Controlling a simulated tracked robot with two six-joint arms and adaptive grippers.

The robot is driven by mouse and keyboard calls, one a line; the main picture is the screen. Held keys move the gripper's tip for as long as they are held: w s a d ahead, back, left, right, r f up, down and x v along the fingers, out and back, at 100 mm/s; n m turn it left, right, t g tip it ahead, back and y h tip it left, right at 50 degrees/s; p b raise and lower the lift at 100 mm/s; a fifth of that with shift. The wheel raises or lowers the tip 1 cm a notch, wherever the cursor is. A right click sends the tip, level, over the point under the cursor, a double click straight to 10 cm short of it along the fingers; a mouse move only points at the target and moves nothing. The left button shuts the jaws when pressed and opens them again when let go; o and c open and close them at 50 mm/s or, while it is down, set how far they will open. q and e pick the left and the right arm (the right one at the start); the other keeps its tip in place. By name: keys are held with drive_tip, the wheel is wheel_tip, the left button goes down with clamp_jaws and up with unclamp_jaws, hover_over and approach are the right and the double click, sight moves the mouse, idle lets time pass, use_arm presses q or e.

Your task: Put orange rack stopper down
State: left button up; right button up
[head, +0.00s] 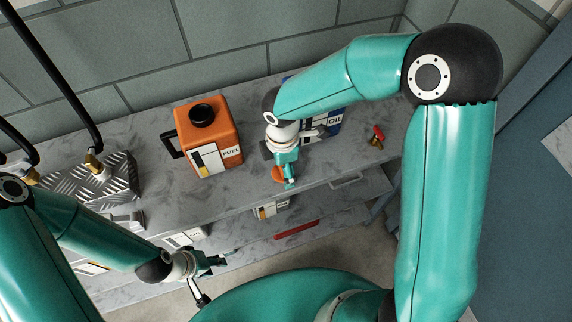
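The orange rack stopper (278,174) is a small orange piece at the front edge of the grey bench, partly hidden by my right gripper. My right gripper (288,181) points down beside the orange fuel can and appears closed on the stopper. I cannot tell whether the stopper touches the bench top. My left gripper (222,259) is low at the front of the bench, well away from the stopper. It looks empty, but its finger opening is too small to judge.
An orange fuel can (209,139) stands left of my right gripper. A blue oil can (329,128) stands behind my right arm. A red valve fitting (377,137) lies to the right. The grey bench (250,95) has shelves below and a metal tread-plate block (105,180) at left.

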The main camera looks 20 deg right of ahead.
wheel_tip(320, 180, up, 12)
idle(0.4)
idle(0.4)
